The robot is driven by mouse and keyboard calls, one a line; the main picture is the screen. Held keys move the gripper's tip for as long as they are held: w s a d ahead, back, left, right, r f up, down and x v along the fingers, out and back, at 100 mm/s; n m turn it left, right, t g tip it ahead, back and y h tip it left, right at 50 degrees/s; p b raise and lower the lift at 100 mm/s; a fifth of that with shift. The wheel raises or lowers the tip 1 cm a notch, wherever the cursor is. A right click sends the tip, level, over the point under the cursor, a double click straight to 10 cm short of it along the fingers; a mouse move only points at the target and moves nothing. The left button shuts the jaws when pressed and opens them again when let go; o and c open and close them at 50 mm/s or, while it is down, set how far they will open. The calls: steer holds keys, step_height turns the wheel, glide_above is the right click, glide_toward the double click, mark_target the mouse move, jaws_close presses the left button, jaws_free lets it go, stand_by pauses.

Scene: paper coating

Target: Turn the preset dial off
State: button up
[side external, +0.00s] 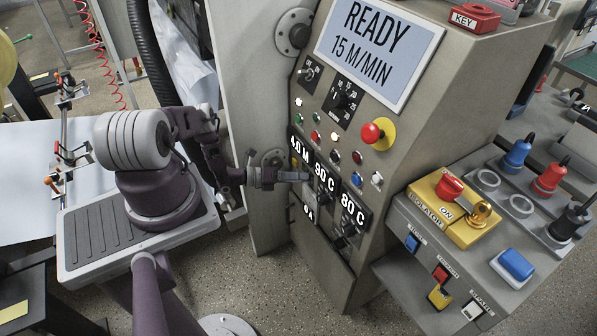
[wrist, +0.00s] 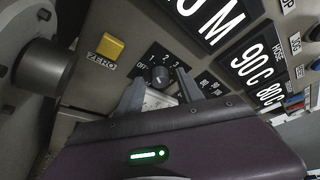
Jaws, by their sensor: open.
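The preset dial (wrist: 160,76) is a small dark knob on a black plate marked OFF, 1, 2 and 3 in the wrist view. I cannot tell for sure which mark its pointer faces. My gripper (wrist: 161,91) is open, with one grey finger at each side of the dial's lower part. The fingers look close to the panel; whether they touch the knob I cannot tell. In the side view my gripper (side external: 302,176) reaches the panel's left part, below the 4.0 M display (side external: 299,146), and the dial is hidden there.
A yellow ZERO button (wrist: 110,47) sits left of the dial. The 90 C display (side external: 324,174) and 80 C display (side external: 352,214) are close on the right. A red emergency knob (side external: 372,133) and several coloured buttons are above. A yellow isolator box (side external: 443,222) stands at right.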

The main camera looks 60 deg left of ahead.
steer(key=s+d+r+m+g+y, duration=0.1)
steer(key=s+d+r+m+y, duration=0.15)
steer(key=s+m+y, duration=0.55)
steer(key=w+d+r+m+g+h, duration=0.1)
steer(key=d+r+m+g+h, duration=0.2)
steer(key=r+m, duration=0.4)
steer(key=w+d+r+m+g+h, duration=0.1)
steer(key=d+r+m+g+h, duration=0.2)
steer(key=r+m, duration=0.5)
steer(key=w+d+r+m+g+h, duration=0.1)
steer(key=d+r+m+g+h, duration=0.2)
steer(key=r+m+h, duration=0.3)
step_height(320, 180, up, 6)
steer(key=shift+w+d+f+m+g, duration=0.2)
steer(key=shift+w+d+m+g, duration=0.2)
steer(key=shift+d+m, duration=0.35)
